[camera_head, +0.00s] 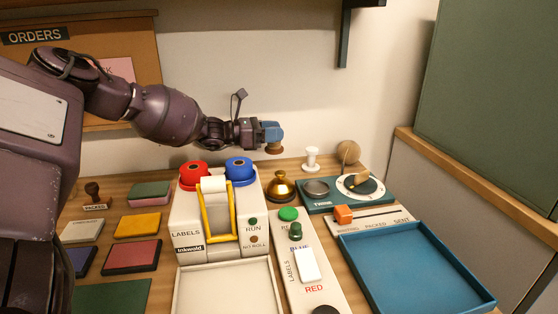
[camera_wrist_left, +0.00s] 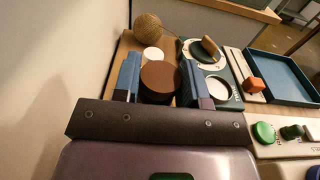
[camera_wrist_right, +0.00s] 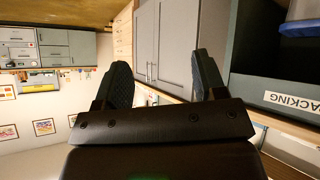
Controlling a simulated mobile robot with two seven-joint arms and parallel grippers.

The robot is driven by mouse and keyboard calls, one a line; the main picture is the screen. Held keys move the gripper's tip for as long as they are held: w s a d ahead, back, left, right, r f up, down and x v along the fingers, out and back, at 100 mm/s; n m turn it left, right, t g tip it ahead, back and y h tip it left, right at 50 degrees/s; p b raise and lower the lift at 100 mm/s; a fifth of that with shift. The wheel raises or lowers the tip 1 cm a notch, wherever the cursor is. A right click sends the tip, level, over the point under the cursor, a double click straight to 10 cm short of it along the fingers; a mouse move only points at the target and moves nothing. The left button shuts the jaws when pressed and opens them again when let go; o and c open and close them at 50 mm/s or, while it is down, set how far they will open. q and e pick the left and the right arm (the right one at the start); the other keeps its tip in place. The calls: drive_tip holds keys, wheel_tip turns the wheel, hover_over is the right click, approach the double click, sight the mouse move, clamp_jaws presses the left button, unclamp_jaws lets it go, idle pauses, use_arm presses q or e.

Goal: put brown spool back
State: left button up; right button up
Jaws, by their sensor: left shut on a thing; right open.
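My left gripper (camera_head: 270,134) is shut on the brown spool (camera_head: 273,149) and holds it in the air near the wall, behind the label machine. In the left wrist view the brown spool (camera_wrist_left: 160,82) shows as a round brown face between the two blue fingers. A white spool (camera_head: 312,160) stands upright at the back of the table, lower and to the right of the held spool. It also shows in the left wrist view (camera_wrist_left: 153,54), just beyond the brown one. My right gripper (camera_wrist_right: 162,76) is open and empty, away from the table.
A blue tray (camera_head: 415,262) lies empty at front right.

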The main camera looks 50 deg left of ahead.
use_arm(q)
wheel_tip(320, 180, down, 7)
drive_tip(key=shift+f+b, duration=0.2)
drive_tip(key=shift+b, duration=1)
drive_tip(key=shift+r, duration=0.3)
drive_tip(key=shift+f, duration=0.1)
drive_tip(key=o, duration=0.5)
drive_tip(key=shift+f, duration=0.1)
drive_tip(key=shift+c, duration=0.2)
drive_tip(key=o, duration=0.4)
drive_tip(key=shift+o, duration=0.2)
